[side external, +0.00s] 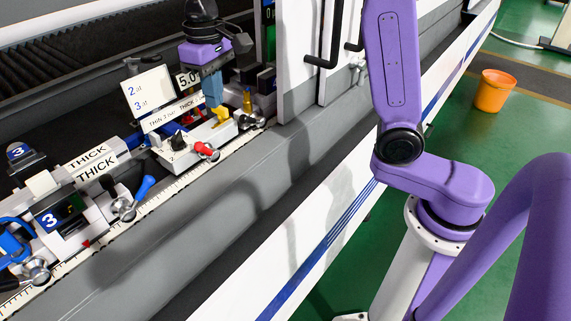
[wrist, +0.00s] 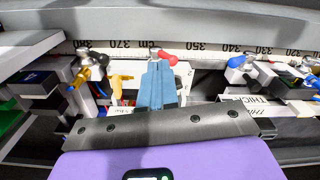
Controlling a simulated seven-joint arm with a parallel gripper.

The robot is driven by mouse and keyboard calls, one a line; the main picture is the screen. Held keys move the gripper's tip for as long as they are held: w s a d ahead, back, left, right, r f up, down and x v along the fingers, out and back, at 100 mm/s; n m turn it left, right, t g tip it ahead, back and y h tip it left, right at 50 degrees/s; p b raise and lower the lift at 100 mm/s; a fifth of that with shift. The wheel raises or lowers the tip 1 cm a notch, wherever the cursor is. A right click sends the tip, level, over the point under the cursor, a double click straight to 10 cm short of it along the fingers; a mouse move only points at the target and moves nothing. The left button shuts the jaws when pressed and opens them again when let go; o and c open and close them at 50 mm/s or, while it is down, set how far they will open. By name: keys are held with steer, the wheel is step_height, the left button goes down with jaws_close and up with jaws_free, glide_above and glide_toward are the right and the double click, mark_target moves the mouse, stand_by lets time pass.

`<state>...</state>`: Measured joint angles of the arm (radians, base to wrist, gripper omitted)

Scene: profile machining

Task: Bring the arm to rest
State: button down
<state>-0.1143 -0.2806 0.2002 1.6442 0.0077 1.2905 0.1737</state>
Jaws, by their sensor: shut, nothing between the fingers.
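My purple arm reaches in over the machine bed from the right in the side view. My gripper (side external: 212,92) has blue-grey fingers pointing down, just above the white fixture with the yellow and red knobs. In the wrist view my gripper (wrist: 157,66) is shut, with its fingers together and nothing seen between them. The red knob (wrist: 167,57) shows right by the fingertips; I cannot tell whether they touch. The same red knob (side external: 207,151) stands out at the fixture's front in the side view.
A scale strip (side external: 150,205) runs along the bed. Clamps labelled THICK (side external: 92,160) stand at left, with a blue handle (side external: 145,187). A sign card (side external: 147,92) is close left of the fingers. A white door panel (side external: 299,60) stands to the right. An orange bucket (side external: 494,91) is on the floor.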

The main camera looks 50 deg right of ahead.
steer(key=s+d+f+n, duration=0.2)
steer(key=s+d+n, duration=0.1)
steer(key=s, duration=0.6)
steer(key=s+d+f+n, duration=0.3)
steer(key=s, duration=0.7)
steer(key=s+d+f+n, duration=0.3)
steer(key=s+d+n, duration=0.1)
steer(key=s, duration=0.6)
steer(key=shift+s+f, duration=0.2)
